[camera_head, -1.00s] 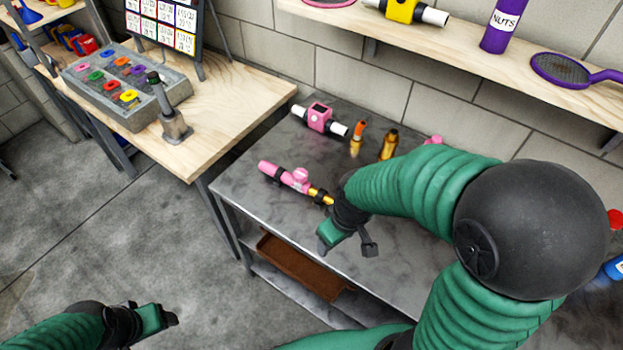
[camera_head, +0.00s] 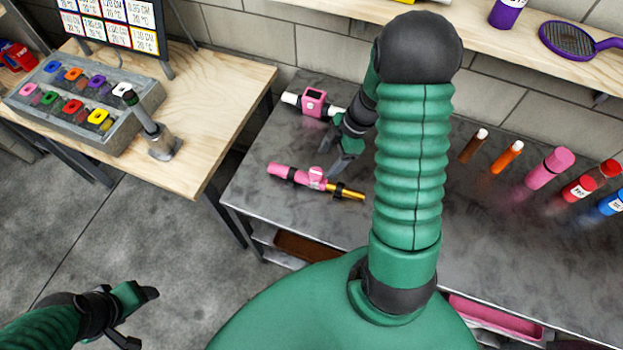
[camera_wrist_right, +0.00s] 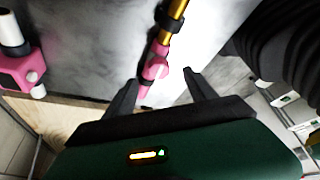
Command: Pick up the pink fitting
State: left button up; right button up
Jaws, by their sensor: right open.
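A pink fitting (camera_head: 316,177) with black bands and a gold end lies on the dark marbled table. My right gripper (camera_head: 341,168) is open and empty, just behind and above its gold end in the head view. In the right wrist view the fitting (camera_wrist_right: 155,68) stretches away from between the two spread fingers (camera_wrist_right: 160,88), apparently apart from them. A second pink piece, a boxy meter with white ends (camera_head: 313,103), lies farther back; it also shows in the wrist view (camera_wrist_right: 18,72). My left gripper (camera_head: 140,314) is open and empty over the floor at lower left.
A wooden table (camera_head: 215,125) at left holds a grey tray (camera_head: 135,130) of coloured caps and a lever stand (camera_head: 160,140). Several bottles and tubes, one pink (camera_head: 550,168), stand at right. A wooden shelf (camera_head: 500,40) runs along the wall.

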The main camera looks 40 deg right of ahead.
aim_at(317, 172)
jog(key=p+x, duration=0.1)
jog(key=x, duration=0.6)
jog(key=shift+w+a+f, duration=0.1)
jog(key=shift+w+a, duration=0.1)
jog(key=shift+w, duration=0.05)
jog(key=shift+w+f, duration=0.15)
grip_shut()
